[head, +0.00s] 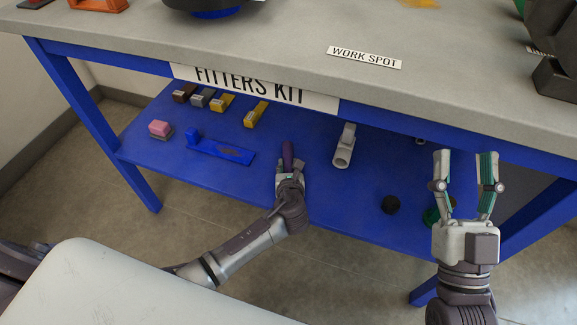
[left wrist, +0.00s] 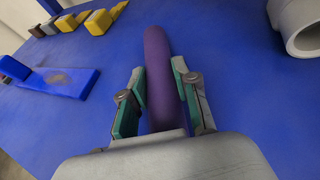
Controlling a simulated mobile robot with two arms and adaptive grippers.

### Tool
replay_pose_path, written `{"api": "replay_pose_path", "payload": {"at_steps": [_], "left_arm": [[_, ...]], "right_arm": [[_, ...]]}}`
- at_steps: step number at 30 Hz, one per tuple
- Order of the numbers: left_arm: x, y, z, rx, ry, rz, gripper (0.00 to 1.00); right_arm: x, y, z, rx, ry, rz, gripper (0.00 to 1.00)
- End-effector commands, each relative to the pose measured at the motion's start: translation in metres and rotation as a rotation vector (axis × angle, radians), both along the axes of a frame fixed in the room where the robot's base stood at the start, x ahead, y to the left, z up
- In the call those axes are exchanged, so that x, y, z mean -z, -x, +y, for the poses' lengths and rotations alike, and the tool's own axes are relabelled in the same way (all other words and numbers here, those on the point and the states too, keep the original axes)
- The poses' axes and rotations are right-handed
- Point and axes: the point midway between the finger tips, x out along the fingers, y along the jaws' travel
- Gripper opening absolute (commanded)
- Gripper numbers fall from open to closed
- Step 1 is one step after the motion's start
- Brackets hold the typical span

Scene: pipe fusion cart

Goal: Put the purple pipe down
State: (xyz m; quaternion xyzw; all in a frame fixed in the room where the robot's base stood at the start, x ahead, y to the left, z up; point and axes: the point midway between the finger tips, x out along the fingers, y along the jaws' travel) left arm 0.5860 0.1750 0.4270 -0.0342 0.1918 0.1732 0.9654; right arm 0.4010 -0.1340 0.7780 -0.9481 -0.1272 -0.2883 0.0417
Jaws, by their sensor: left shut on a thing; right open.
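The purple pipe (head: 288,153) is at the blue lower shelf of the cart, between the fingers of my left gripper (head: 289,172). In the left wrist view the purple pipe (left wrist: 158,75) points away from the palm, with the left gripper's green-padded fingers (left wrist: 160,95) shut on its two sides. Its near end is hidden by the gripper body. I cannot tell whether the pipe touches the shelf. My right gripper (head: 465,172) is open and empty, in front of the cart at the right.
A blue bracket (head: 222,151), a pink block (head: 160,128) and several small blocks (head: 254,114) are to the left. A black round piece (head: 390,204) lies at the right. The grey worktop (head: 280,55) overhangs the shelf (head: 200,175).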

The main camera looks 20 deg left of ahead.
Motion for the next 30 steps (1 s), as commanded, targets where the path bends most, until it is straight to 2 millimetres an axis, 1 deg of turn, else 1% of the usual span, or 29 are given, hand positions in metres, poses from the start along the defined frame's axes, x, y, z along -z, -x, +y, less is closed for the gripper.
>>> {"api": "replay_pose_path", "payload": {"at_steps": [5,6,8,9,10,17,22,26,30], "left_arm": [[0.003,0.000,0.000,0.000,0.000,0.000,0.00],[0.002,0.000,0.000,0.000,0.001,0.000,0.35],[0.002,0.000,0.000,0.000,0.001,0.000,0.45],[0.002,0.000,0.000,0.000,0.001,0.000,0.51],[0.002,0.000,0.000,0.000,0.000,0.000,0.55],[0.002,0.000,0.000,0.000,0.000,0.000,0.55],[-0.002,0.002,-0.001,0.001,0.000,0.000,0.55],[-0.006,0.011,-0.005,0.002,0.000,0.000,0.55],[-0.013,0.025,-0.010,0.002,0.001,0.002,0.55]], "right_arm": [[-0.001,0.001,0.000,0.000,-0.002,-0.009,0.58],[-0.001,0.001,0.000,0.000,-0.003,-0.011,0.58],[-0.001,0.001,0.000,0.000,-0.003,-0.010,0.58],[-0.001,0.001,0.000,0.000,-0.003,-0.010,0.58],[-0.001,0.001,0.000,0.000,-0.003,-0.010,0.58],[-0.001,0.001,0.000,0.000,-0.002,-0.009,0.58],[0.000,-0.001,0.000,0.000,0.003,0.012,0.58],[0.015,-0.010,0.000,0.007,0.033,0.116,0.58],[0.039,-0.020,-0.001,0.017,0.077,0.270,0.58]]}}
